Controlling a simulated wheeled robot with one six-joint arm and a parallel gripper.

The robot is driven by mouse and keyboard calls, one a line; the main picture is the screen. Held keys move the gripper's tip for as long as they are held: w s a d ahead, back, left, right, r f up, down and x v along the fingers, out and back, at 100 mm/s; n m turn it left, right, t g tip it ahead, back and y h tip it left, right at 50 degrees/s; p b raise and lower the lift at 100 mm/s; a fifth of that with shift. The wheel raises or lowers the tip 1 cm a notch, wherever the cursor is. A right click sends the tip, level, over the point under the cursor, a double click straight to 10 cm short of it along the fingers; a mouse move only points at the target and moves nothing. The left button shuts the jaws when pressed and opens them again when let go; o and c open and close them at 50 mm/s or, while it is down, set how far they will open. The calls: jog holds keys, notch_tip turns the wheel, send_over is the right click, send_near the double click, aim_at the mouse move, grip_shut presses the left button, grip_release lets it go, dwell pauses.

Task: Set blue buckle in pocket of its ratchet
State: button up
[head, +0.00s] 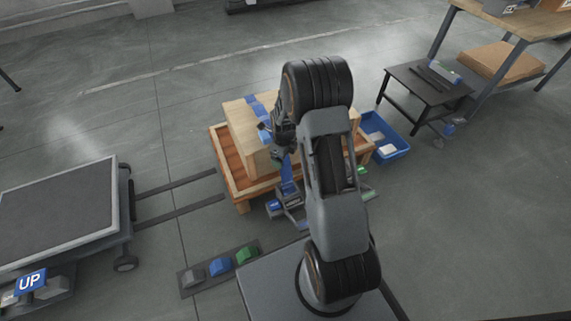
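A light wooden crate (237,117) sits on an orange-brown pallet (222,160). A blue strap (287,176) crosses the crate top and hangs down its front side. Small blue and grey ratchet-like hardware (290,203) sits low in front of the pallet, at the strap's lower end. My gripper (281,152) is dark and points down at the crate's front edge, beside the strap. A small dark and blue piece (264,131) lies close left of it; I cannot tell whether this is the blue buckle. The fingers are too small and partly hidden to judge their opening.
A dark tray (202,284) holds grey, blue and green pieces on the floor. A blue bin (397,147) stands right of the pallet. A black side table (425,85) and workbench are at upper right. A platform cart (55,212) stands at left, near an "UP" sign (31,282).

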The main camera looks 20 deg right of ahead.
jog(key=s+a+r+n+t, duration=0.1)
jog(key=s+a+r+n, duration=0.1)
jog(key=s+r+n, duration=0.4)
jog(key=s+a+r+n, duration=0.2)
jog(key=a+r+n, duration=0.1)
jog(key=r+n, duration=0.65)
jog(key=s+a+r+n, duration=0.1)
jog(key=s+r+n, duration=0.2)
jog(key=s+n, duration=0.2)
jog(key=s+a+r+n+t, duration=0.1)
jog(key=s+a+r+n, duration=0.1)
jog(key=s+n, duration=0.4)
jog(key=shift+r+n, duration=0.75)
jog(key=shift+n, duration=0.2)
jog(key=shift+r, duration=0.1)
